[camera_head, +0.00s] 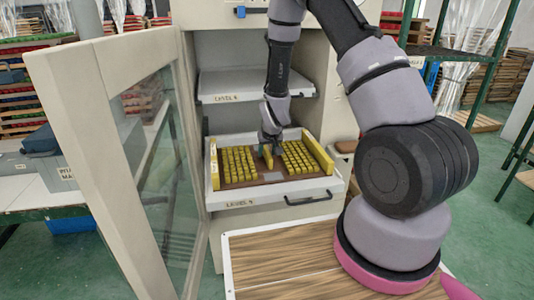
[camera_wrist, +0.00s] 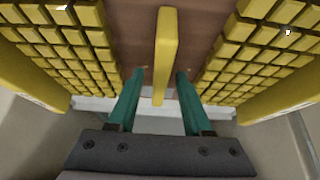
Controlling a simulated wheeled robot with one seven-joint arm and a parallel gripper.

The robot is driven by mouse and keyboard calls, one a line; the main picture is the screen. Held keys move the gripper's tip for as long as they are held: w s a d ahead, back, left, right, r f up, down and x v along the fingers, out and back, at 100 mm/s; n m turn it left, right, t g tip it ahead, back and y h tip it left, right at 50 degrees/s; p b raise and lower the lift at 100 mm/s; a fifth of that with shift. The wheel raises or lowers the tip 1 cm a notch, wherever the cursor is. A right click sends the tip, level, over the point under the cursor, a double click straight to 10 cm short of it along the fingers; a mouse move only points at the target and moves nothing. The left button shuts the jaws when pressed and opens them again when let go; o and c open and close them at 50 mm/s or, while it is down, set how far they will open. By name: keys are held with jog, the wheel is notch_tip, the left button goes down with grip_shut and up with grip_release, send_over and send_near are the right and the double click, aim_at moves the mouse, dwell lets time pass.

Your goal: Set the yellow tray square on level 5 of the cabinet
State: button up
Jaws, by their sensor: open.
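The yellow tray (camera_head: 230,184) has a brown base, yellow side walls and two blocks of small yellow pieces. It lies in the pulled-out lower shelf (camera_head: 280,202), whose front label seems to read level 5. The tray looks roughly in line with the shelf sides. A yellow upright handle (camera_wrist: 167,45) rises from its bare middle strip. My gripper (camera_wrist: 160,76) is open, with one teal finger on each side of the handle and a gap to both. In the head view my gripper (camera_head: 268,150) is low over the tray's middle.
A glass cabinet door (camera_head: 110,150) stands open at the left. Another shelf (camera_head: 255,86) sits above the lower one, behind my arm. A wood-topped surface (camera_head: 285,262) with a pale rim is in front of the cabinet. Green racks stand at the right.

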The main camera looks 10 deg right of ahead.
jog(key=v, duration=1.1)
jog(key=shift+s+r, duration=0.2)
jog(key=shift+r, duration=0.1)
jog(key=s+d+r+m+y, duration=0.15)
jog(key=s+r, duration=0.25)
jog(key=r, duration=0.6)
jog(key=s+d+r+m, duration=0.15)
jog(key=s+r, duration=0.25)
jog(key=r, duration=0.7)
jog(key=s+d+r, duration=0.1)
jog(key=s+r, duration=0.4)
jog(key=s, duration=0.3)
jog(key=s+d+r+m+t, duration=0.1)
jog(key=s+r, duration=0.4)
jog(key=s, duration=0.3)
jog(key=shift+d+r, duration=0.25)
jog(key=shift+d, duration=0.15)
jog(key=shift+y, duration=0.25)
